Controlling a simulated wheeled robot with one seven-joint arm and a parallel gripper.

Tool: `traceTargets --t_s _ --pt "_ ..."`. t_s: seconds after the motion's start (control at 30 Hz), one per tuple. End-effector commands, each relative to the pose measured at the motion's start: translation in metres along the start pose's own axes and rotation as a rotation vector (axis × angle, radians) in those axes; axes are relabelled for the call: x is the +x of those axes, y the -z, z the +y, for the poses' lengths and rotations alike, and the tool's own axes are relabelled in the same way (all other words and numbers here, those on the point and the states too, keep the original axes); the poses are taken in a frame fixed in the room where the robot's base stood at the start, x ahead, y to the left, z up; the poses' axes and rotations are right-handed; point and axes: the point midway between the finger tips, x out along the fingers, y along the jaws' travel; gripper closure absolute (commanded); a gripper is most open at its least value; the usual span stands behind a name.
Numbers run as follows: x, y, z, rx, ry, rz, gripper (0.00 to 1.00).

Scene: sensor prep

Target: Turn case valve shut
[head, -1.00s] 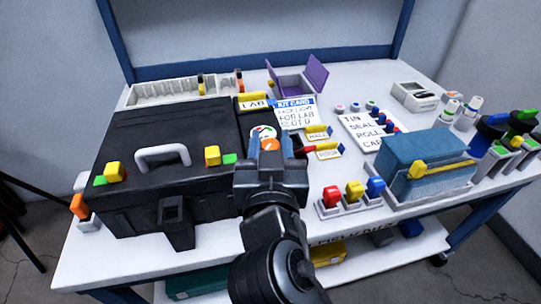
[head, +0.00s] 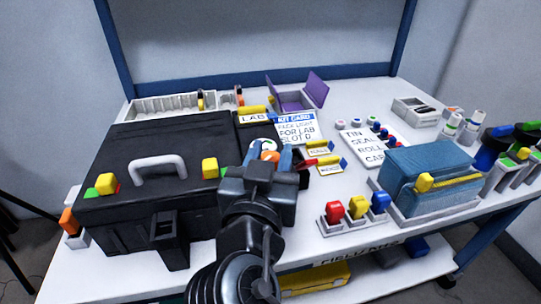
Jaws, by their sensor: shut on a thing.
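The black case (head: 130,145) with a white handle lies closed at the left of the table. The case valve shows as an orange knob (head: 270,156) in front of a white dial (head: 263,144), by the case's right side. My gripper (head: 268,160) is shut on the orange knob, with a blue-grey finger on either side of it. The fingers and wrist hide much of the valve and most of the dial, so I cannot read its setting.
A blue case (head: 425,170) stands in a tray further right. A kit card (head: 296,128) lies behind. The front table edge is close below my arm.

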Motion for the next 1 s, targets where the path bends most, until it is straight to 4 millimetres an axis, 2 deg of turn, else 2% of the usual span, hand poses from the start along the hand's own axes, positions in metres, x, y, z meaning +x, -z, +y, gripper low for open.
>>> traceTargets --t_s 0.07,0.1,0.27,0.57,1.0 --pt "0.000 -0.001 0.001 -0.001 -0.002 -0.001 0.92" --pt "0.000 -0.001 0.001 -0.001 -0.002 -0.001 0.59" --pt "0.000 0.000 0.000 -0.001 -0.001 -0.001 0.44" --pt "-0.003 0.000 0.000 -0.001 0.001 -0.001 0.43" --pt "-0.066 0.000 0.000 -0.001 0.001 -0.002 0.43"
